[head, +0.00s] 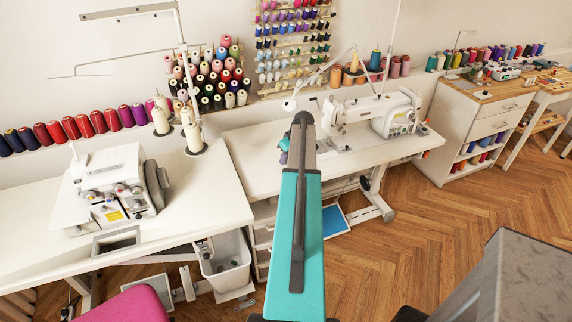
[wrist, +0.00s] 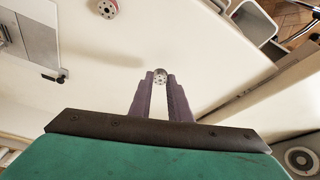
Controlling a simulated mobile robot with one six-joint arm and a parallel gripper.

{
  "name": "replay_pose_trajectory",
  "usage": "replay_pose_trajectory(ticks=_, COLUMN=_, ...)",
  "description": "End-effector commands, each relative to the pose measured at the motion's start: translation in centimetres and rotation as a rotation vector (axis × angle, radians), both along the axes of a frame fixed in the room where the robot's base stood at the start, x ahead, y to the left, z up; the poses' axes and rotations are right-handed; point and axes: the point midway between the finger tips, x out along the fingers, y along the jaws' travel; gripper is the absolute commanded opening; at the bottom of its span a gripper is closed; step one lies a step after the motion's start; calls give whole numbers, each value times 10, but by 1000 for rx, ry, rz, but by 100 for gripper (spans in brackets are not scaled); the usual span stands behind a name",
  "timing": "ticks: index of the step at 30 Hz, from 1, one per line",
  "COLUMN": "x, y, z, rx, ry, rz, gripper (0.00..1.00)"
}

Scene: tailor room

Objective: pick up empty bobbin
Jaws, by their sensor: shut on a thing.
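The empty bobbin (wrist: 160,75) is a small silvery disc with holes. In the wrist view it sits between the fingertips of my gripper (wrist: 160,82). The purple fingers are shut on it, one on each side. The white sewing table (wrist: 110,85) lies beneath; I cannot tell whether the bobbin touches it. In the head view my teal arm reaches over this table (head: 250,150) and hides the bobbin and most of the gripper.
A bobbin with red thread (wrist: 108,8) lies on the table at the top of the wrist view. The sewing machine (head: 375,113) stands to the right of my arm in the head view. A serger (head: 108,185) stands on the left table. A grey bin (head: 226,265) is below.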

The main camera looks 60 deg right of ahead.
Motion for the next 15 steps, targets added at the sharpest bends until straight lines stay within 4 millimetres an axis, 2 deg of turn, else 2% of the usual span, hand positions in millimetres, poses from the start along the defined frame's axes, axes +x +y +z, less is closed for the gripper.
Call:
replay_pose_trajectory(ticks=1, x=0, y=0, z=4, rx=-3, ry=-1, rz=0, gripper=0)
replay_pose_trajectory(ticks=15, x=-106, y=-15, z=11, rx=-2, ry=-1, rz=-2, gripper=0)
